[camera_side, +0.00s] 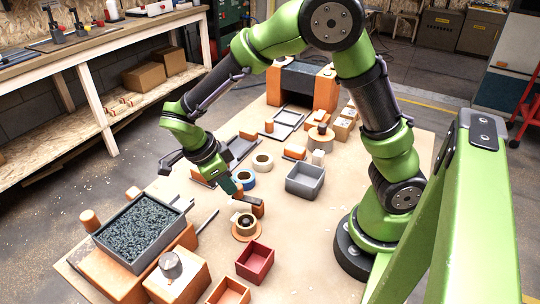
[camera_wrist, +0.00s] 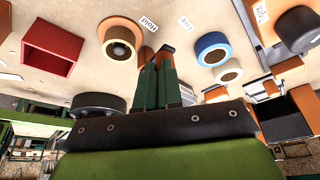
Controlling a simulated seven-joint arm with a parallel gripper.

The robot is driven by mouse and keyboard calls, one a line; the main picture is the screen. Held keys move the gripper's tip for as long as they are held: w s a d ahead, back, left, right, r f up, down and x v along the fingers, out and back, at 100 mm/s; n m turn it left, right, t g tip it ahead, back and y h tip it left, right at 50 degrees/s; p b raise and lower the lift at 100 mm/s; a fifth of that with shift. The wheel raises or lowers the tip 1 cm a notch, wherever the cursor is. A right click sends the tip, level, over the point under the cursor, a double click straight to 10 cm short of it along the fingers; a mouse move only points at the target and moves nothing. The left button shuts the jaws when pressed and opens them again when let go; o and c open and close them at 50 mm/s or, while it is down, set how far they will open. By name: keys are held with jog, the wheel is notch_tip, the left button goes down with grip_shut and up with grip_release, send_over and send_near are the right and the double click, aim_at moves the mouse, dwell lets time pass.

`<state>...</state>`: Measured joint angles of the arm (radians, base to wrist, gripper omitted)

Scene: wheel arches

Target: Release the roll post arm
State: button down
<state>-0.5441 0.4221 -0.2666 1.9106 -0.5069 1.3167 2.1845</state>
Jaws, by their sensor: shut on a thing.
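The roll post (camera_side: 246,227) stands on the board as a round orange base with a ring-shaped roll on it. In the wrist view the roll post (camera_wrist: 119,38) is at upper left of centre. My gripper (camera_side: 238,191) reaches down just behind it. In the wrist view my gripper (camera_wrist: 158,68) shows two dark green fingers close together, shut on an orange-brown arm piece (camera_wrist: 166,50) beside the roll. In the side view this arm (camera_side: 252,200) sticks out to the right of the fingertips. The fingers hide part of it, and I cannot tell how it joins the post.
A red box (camera_side: 255,262) stands in front and a grey tray (camera_side: 305,180) to the right. A blue-and-white roll (camera_side: 245,180) and a cream roll (camera_side: 263,162) lie behind. A grey bin of dark granules (camera_side: 186,206) is at left. A "Hold" label (camera_wrist: 148,24) lies by the post.

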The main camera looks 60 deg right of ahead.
jog(key=w+a+r, duration=0.4)
jog(key=a+r, duration=0.2)
jog(key=r, duration=0.3)
jog(key=shift+w+a+r, duration=0.15)
jog(key=shift+a+r, duration=0.05)
